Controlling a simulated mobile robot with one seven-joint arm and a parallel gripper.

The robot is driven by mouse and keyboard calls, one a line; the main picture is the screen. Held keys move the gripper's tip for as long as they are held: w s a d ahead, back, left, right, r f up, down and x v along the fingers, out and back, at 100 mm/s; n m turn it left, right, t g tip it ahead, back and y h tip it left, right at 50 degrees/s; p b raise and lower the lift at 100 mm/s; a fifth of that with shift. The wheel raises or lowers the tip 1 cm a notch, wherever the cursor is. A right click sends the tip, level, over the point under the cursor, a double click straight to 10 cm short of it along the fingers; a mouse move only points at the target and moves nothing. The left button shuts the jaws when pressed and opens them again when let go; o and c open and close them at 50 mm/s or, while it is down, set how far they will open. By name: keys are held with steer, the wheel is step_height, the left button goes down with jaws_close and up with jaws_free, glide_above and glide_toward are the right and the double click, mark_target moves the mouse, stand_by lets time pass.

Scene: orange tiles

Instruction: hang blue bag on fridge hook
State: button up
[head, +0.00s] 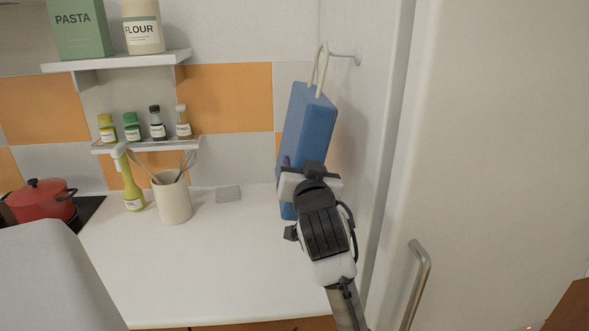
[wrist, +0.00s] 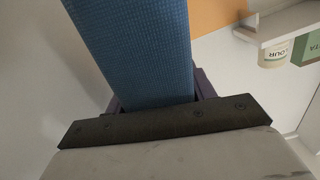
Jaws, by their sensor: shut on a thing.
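The blue bag (head: 309,125) is upright, with pale loop handles (head: 322,66) at its top. In the head view the handles reach up close to the white hook (head: 352,53) on the side of the fridge (head: 480,160). I cannot tell whether a loop is over the hook or only in front of it. My gripper (head: 303,172) is shut on the lower part of the bag. In the wrist view the blue bag (wrist: 135,50) rises from between the dark fingers (wrist: 160,103). My gripper hides part of the bag's lower end.
A white counter (head: 200,270) lies below, with a utensil crock (head: 173,198), a yellow-green bottle (head: 131,185) and a red pot (head: 42,202) to the left. Shelves with spice jars (head: 157,123) and a flour canister (head: 143,27) are on the wall. The fridge handle (head: 416,285) sticks out at right.

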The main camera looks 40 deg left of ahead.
steer(key=shift+w+d+f+b, duration=0.1)
steer(key=shift+w+d+b, duration=0.2)
steer(key=shift+w+d, duration=0.65)
steer(key=shift+w+d+f, duration=0.2)
steer(key=shift+w+f, duration=0.15)
steer(key=shift+w, duration=0.05)
